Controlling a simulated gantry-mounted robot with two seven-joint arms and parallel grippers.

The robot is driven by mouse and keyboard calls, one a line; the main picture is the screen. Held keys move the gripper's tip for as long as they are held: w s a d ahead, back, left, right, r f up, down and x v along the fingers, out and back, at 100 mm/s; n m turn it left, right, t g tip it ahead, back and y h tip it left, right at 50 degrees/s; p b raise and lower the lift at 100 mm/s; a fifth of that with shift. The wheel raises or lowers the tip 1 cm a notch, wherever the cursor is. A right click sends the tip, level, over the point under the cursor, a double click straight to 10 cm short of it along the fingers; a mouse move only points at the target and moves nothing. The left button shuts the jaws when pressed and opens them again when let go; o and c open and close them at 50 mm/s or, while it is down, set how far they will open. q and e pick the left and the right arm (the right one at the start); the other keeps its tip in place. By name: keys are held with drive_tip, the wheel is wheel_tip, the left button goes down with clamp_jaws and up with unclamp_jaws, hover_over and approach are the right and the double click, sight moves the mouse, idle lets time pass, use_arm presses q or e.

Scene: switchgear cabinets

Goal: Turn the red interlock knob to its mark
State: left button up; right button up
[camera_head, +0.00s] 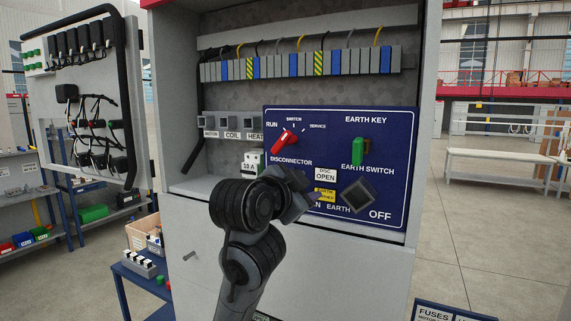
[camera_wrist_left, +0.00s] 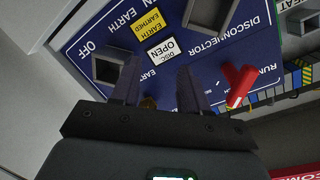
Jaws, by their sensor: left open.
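The red knob (camera_head: 287,140) sits on the blue panel (camera_head: 393,130), above the word DISCONNECTOR. Its handle is tilted, and marks RUN, SWITCH and SERVICE are printed around it. The knob also shows at the right in the left wrist view (camera_wrist_left: 239,84), where the panel appears upside down. My left gripper (camera_head: 308,192) is in front of the panel, below and slightly right of the knob. In the left wrist view its fingers (camera_wrist_left: 158,78) are apart, and the knob lies outside them to the right.
A green earth switch handle (camera_head: 358,151) and a grey square block (camera_head: 357,195) stand out on the panel's right. A DISC OPEN label (camera_head: 326,174) is near my gripper. Terminal blocks (camera_head: 300,65) run above. An open cabinet door (camera_head: 90,100) is at left.

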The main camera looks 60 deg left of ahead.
use_arm(q)
drive_tip(key=n+t+y+b, duration=0.1)
drive_tip(key=y, duration=0.1)
approach(280, 143)
drive_tip(key=x, duration=0.2)
drive_tip(key=shift+n, duration=0.3)
drive_tip(key=p+x, duration=0.2)
drive_tip(key=x, duration=0.7)
drive_tip(key=shift+w+a+p, duration=0.2)
drive_tip(key=shift+w+p, duration=0.1)
drive_tip(key=shift+p, duration=0.05)
drive_tip(key=shift+w+a, duration=0.35)
drive_tip(key=shift+w, duration=0.15)
clamp_jaws()
